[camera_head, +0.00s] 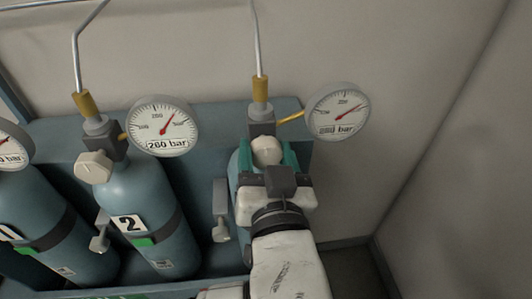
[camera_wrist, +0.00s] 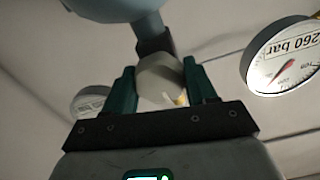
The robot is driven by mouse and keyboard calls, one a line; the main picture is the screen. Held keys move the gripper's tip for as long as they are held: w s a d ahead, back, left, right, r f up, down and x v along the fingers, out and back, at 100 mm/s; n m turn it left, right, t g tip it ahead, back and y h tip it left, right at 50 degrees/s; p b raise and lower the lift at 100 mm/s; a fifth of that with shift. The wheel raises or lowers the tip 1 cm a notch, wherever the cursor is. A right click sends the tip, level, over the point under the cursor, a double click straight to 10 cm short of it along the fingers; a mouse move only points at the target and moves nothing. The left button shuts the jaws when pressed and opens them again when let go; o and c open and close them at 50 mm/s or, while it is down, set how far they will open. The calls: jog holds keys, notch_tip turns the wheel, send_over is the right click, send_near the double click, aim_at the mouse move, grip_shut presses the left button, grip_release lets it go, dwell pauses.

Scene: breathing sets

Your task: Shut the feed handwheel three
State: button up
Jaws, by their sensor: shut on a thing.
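The feed handwheel three (camera_head: 266,150) is a cream knob on the valve of the rightmost cylinder in the head view. My gripper (camera_head: 268,158) has its green fingers on both sides of the knob and is shut on it. In the wrist view the knob (camera_wrist: 162,80) sits between the two green fingers of my gripper (camera_wrist: 162,88). I cannot tell how far the wheel is turned.
The right gauge (camera_head: 337,111) stands close beside my gripper; its needle points to the upper right. Blank walls bound the rack behind and right.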

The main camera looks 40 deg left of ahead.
jog(key=shift+m, duration=0.6)
jog(key=o, duration=1)
jog(key=shift+o, duration=0.2)
jog(key=shift+s+d+b, duration=0.3)
jog(key=shift+d+b, duration=0.05)
jog(key=shift+b, duration=0.05)
jog(key=b+v, duration=0.2)
jog(key=v, duration=0.8)
jog(key=shift+a, duration=0.1)
